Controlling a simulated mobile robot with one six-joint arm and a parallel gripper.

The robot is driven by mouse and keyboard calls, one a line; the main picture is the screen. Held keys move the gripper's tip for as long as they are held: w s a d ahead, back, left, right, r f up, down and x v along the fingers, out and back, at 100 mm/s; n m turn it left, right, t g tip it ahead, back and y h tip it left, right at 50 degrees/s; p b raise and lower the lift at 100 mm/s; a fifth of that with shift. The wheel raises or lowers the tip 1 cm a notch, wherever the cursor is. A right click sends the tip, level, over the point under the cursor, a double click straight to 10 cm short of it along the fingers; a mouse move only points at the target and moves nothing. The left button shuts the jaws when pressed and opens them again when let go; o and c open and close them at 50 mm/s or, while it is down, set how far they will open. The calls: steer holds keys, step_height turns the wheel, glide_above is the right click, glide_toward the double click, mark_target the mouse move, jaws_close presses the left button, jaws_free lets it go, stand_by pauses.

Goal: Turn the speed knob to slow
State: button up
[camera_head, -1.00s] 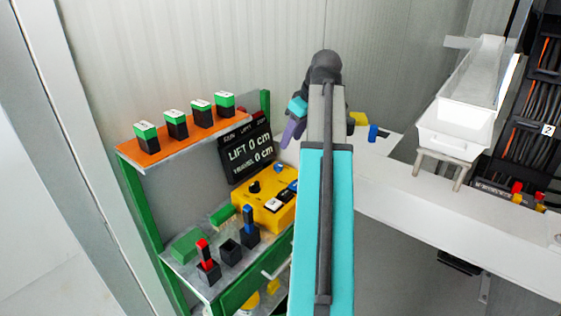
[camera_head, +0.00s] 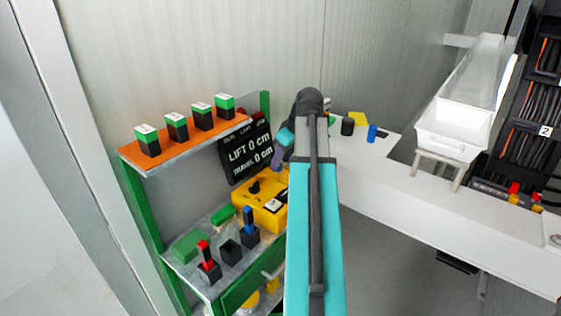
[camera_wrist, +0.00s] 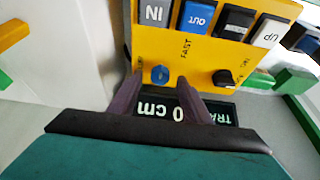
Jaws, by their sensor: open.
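The yellow control box (camera_head: 262,212) sits on the shelf. In the wrist view its face (camera_wrist: 205,62) shows a small blue knob (camera_wrist: 160,75) close to a FAST label and another label on the left, too small to read surely. A black knob (camera_wrist: 222,78) sits to its right; it also shows in the head view (camera_head: 254,187). My gripper (camera_wrist: 160,80) is open, its purple fingers on either side of the blue knob in the picture. I cannot tell whether they touch it. In the head view my arm hides the blue knob.
The black display (camera_head: 245,152) reads LIFT 0 cm and TRAVEL 0 cm, close by my gripper. IN, OUT and UP buttons (camera_wrist: 198,20) line the box. A red lever (camera_head: 206,260) and a blue lever (camera_head: 248,225) stand in front. Several green-topped blocks stand on the orange shelf (camera_head: 160,160).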

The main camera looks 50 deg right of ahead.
steer(key=shift+w+f, duration=0.25)
steer(key=shift+f, duration=0.35)
steer(key=c, duration=1)
steer(key=shift+c, duration=0.2)
